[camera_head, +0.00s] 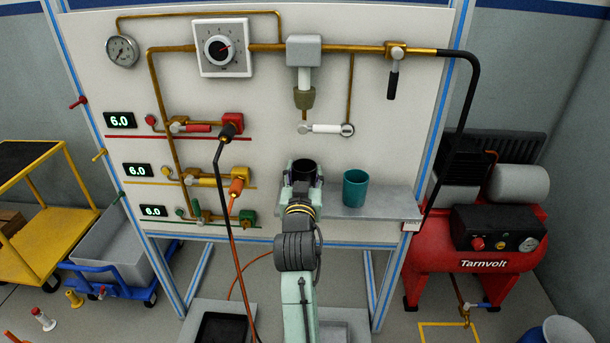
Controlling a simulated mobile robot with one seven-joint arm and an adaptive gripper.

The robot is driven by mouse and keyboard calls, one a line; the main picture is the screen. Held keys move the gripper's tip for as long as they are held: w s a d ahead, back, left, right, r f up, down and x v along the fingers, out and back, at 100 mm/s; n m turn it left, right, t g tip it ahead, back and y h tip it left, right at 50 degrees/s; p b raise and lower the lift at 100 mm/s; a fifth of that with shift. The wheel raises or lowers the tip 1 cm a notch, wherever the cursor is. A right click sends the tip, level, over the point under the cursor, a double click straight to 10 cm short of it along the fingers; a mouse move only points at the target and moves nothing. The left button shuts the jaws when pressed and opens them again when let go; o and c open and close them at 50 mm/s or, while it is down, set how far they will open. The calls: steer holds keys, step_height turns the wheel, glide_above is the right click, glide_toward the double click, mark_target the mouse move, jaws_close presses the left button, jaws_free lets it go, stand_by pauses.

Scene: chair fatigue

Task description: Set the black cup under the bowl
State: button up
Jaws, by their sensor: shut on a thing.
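My gripper (302,182) is shut on the black cup (305,168), with a finger on either side of it. The cup is upright, its open top facing up, and its lower part is hidden by my gripper and wrist. It is at the left end of the grey shelf (395,206); I cannot tell whether it touches the shelf. The olive bowl (304,98) hangs below a grey-and-white unit on the panel, with a short brass spout under it. In the picture the cup is below the bowl, with a gap between; the depth alignment is unclear.
A teal cup (355,188) stands on the shelf right of the black cup. A small white-handled valve (326,128) sticks out just below the bowl. A black hose (231,210) hangs left of my arm. The shelf's right end is bare.

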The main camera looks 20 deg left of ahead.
steer(key=shift+f, duration=0.15)
steer(key=o, duration=0.5)
steer(key=shift+f, duration=0.1)
steer(key=o, duration=0.4)
steer(key=shift+o, duration=0.2)
steer(key=shift+r, duration=0.35)
steer(key=p+v, duration=0.1)
steer(key=v, duration=1.1)
